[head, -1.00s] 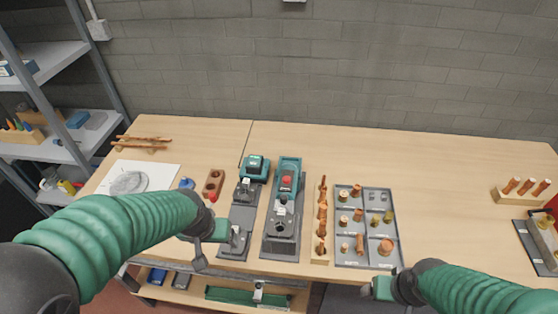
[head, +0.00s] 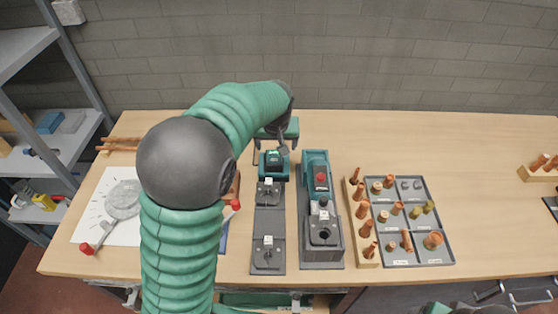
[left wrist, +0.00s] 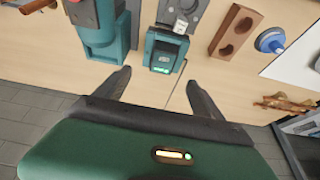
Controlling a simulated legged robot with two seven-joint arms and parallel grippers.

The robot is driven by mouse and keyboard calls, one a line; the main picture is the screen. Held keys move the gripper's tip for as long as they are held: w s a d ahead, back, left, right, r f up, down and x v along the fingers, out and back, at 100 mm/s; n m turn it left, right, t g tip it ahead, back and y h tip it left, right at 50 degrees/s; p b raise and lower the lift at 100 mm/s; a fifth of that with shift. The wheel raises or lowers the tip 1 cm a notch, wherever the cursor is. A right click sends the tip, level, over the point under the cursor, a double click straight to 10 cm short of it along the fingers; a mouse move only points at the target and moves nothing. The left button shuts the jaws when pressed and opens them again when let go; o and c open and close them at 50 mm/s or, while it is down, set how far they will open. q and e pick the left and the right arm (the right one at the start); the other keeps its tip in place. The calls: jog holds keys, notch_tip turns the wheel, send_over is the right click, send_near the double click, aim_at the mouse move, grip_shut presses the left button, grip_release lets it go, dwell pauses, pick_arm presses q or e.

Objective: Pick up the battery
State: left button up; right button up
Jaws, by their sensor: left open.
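The battery (head: 273,160) is a dark and teal block on the charger at the back of a grey plate. In the left wrist view the battery (left wrist: 163,57) shows a small lit green display, just beyond my fingertips. My left gripper (head: 275,143) hangs above and slightly behind it in the head view. Its two fingers are apart and empty in the left wrist view (left wrist: 158,78), with bare table between them. A small green part of my right gripper (head: 437,309) shows at the bottom edge; its fingers are hidden.
A teal and grey pump unit (head: 322,215) stands right of the battery. A wooden peg block (head: 360,235) and a grey tray of copper fittings (head: 445,247) lie further right. A wooden two-hole block (left wrist: 236,31) lies near the battery.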

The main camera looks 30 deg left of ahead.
pick_arm(q)
send_near(275, 157)
jog(key=f, duration=0.2)
jog(key=w+a+f, duration=0.2)
jog(key=f, duration=0.1)
jog(key=shift+a+f, duration=0.15)
jog(key=shift+a, duration=0.05)
jog(key=x, duration=0.3)
jog(key=shift+s+p, duration=0.1)
jog(key=shift+p, duration=0.3)
jog(key=shift+d+f, duration=0.2)
jog(key=shift+f, duration=0.05)
jog(key=shift+w+d+r, duration=0.1)
jog(key=shift+w+d, duration=0.2)
jog(key=shift+d, duration=0.35)
jog(key=shift+c, duration=0.7)
jog(key=shift+s+r, duration=0.1)
jog(key=shift+c, duration=1.3)
jog(key=shift+s+a, duration=0.1)
jog(key=shift+a, duration=0.5)
jog(key=c, duration=1.2)
jog(key=shift+d, duration=0.25)
grip_shut()
pick_arm(e)
jog(key=shift+w+a+r, duration=0.15)
jog(key=shift+r, duration=0.2)
